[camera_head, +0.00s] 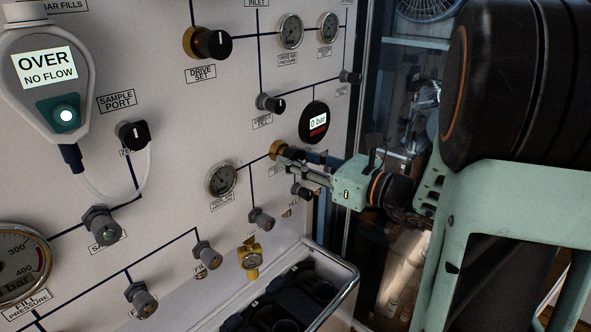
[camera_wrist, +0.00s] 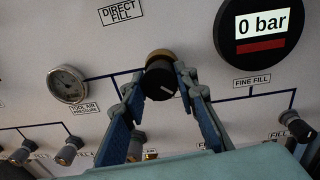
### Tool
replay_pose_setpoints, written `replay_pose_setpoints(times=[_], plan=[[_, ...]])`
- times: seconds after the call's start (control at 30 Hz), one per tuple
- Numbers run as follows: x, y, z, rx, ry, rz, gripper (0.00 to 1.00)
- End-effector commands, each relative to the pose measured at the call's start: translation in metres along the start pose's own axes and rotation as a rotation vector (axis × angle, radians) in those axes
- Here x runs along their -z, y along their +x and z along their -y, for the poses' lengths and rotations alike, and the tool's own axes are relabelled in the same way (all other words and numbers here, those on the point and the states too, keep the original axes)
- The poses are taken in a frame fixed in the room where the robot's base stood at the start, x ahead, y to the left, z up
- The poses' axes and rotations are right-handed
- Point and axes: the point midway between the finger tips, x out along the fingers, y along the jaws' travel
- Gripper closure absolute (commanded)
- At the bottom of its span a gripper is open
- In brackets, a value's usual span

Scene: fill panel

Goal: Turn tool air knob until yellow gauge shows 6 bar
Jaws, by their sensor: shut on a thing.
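A black knob with a brass collar (camera_wrist: 160,76) sits on the panel between my fingers, with a white mark on its face. In the head view its brass collar (camera_head: 276,149) shows, and my fingers hide the rest. My gripper (camera_head: 285,157) is shut on this knob; in the wrist view a fingertip of my gripper (camera_wrist: 159,83) lies on each side. A pipe line joins the knob to a round gauge labelled tool air pressure (camera_wrist: 67,84).
A round black display (camera_head: 314,122) reads 0 bar, close above my gripper. Other knobs, such as the drive set knob (camera_head: 213,44), stick out from the panel. A metal-railed tray (camera_head: 345,272) juts out below. A hand-held meter (camera_head: 47,70) reads OVER, NO FLOW.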

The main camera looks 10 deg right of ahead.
Motion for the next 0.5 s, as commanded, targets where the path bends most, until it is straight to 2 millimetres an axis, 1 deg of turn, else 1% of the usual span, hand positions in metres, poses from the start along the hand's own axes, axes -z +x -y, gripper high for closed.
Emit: replay_pose_setpoints(times=[0.03, 0.2, 0.5], plan=[[0.0046, 0.0002, -0.0012, -0.003, -0.034, -0.001, 0.97], [0.0022, 0.0002, -0.0008, -0.001, -0.1, -0.007, 0.97], [0.0009, 0.0001, -0.0009, -0.001, -0.106, -0.01, 0.97]])
